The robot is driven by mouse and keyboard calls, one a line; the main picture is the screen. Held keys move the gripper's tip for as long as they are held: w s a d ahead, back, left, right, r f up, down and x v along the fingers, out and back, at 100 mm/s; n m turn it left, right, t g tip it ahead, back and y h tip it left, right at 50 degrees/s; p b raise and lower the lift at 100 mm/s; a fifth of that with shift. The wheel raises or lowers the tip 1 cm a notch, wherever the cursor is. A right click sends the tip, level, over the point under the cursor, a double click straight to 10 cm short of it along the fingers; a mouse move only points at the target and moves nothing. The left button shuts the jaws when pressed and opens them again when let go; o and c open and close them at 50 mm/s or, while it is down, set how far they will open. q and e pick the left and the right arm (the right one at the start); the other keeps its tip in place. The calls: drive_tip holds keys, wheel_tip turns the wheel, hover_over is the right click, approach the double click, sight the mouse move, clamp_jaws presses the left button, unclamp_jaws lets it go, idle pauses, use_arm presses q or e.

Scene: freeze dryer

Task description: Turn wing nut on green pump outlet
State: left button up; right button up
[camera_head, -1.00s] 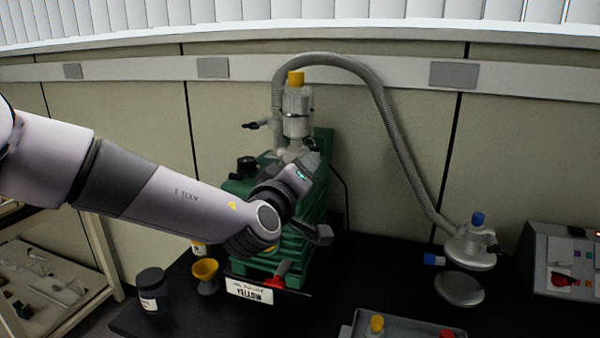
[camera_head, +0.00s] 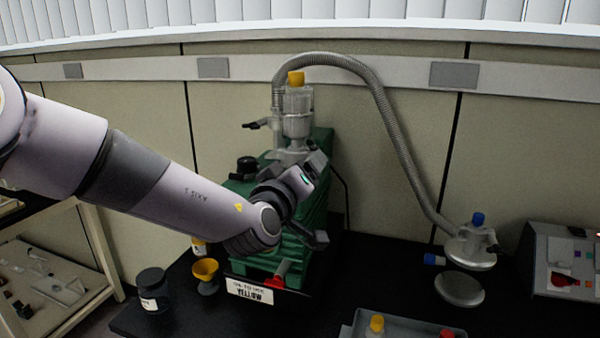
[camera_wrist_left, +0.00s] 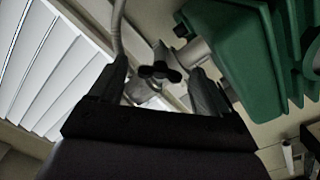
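The green pump (camera_head: 312,215) stands on the black bench, with a clear trap (camera_head: 298,112) above its outlet fittings. My left gripper (camera_head: 316,158) is in front of the pump's upper part, just below the trap, and hides part of the outlet. In the left wrist view, a dark wing nut (camera_wrist_left: 160,72) on a metal clamp shows between the two spread fingers of the left gripper (camera_wrist_left: 163,80). I see a gap on both sides of it. A dark wing-shaped piece (camera_head: 256,124) also sticks out left of the trap in the head view. My right gripper is not in view.
A grey corrugated hose (camera_head: 385,110) arches from the trap to a metal fitting (camera_head: 470,247) at right. A yellow cup (camera_head: 205,270), a dark jar (camera_head: 152,290) and a "YELLOW" sign (camera_head: 250,291) stand at the front. A grey tray (camera_head: 405,325) lies at front right.

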use_arm(q)
drive_tip(key=b+v, duration=0.1)
drive_tip(key=v, duration=0.6)
drive_tip(key=shift+b, duration=0.4)
